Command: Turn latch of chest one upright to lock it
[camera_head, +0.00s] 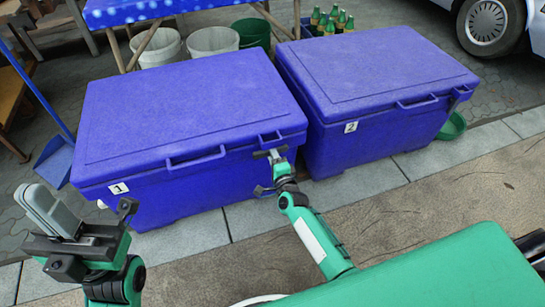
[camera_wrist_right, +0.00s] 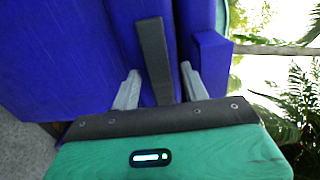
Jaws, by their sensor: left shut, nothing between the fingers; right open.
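Chest one (camera_head: 190,115) is a blue closed chest with a white "1" label at the left of the head view. Its front side also shows in the right wrist view (camera_wrist_right: 75,60). My right gripper (camera_head: 270,155) is at the right end of chest one's front, just under the lid edge. In the right wrist view the latch (camera_wrist_right: 153,55) is a dark grey flat bar, tilted slightly in the picture. The open fingers of my right gripper (camera_wrist_right: 160,76) stand either side of it, with visible gaps. My left gripper (camera_head: 38,200) is shut and empty, away from the chest at lower left.
Chest two (camera_head: 375,75), blue with a "2" label, stands close to the right of chest one. White buckets (camera_head: 212,40) and green bottles (camera_head: 328,22) are behind. A blue dustpan (camera_head: 57,160) is left of chest one. Paved ground (camera_head: 195,235) in front is clear.

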